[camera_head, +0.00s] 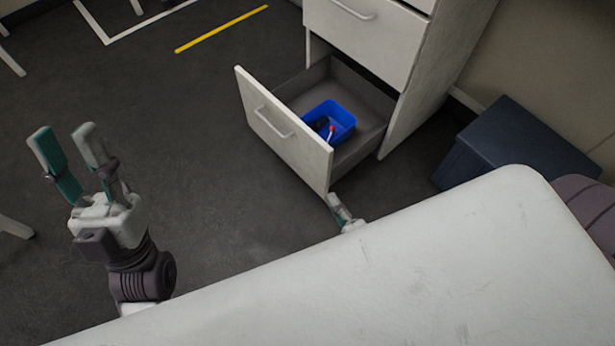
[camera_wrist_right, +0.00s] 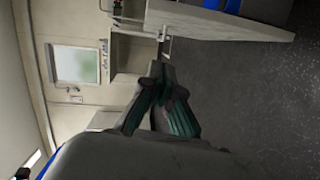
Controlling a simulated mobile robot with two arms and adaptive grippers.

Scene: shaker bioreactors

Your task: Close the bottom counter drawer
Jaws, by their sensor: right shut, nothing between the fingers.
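The bottom counter drawer (camera_head: 290,142) is pulled well out of the white counter in the head view. Its front panel has a bar handle (camera_head: 272,123). A blue bin (camera_head: 330,119) with small items sits inside it. My right gripper (camera_head: 332,198) is shut and empty at the lower right corner of the drawer front, partly hidden behind my white body. I cannot tell whether it touches the panel. The right wrist view shows its fingertips together (camera_wrist_right: 160,68). My left gripper (camera_head: 62,132) is open and empty over the floor, left of the drawer.
A closed drawer (camera_head: 370,38) with a handle sits above the open one. A dark blue box (camera_head: 515,140) stands on the floor right of the counter. The floor left of the drawer is clear, with a yellow line (camera_head: 222,29). In the wrist view a pale panel (camera_wrist_right: 220,20) crosses the top.

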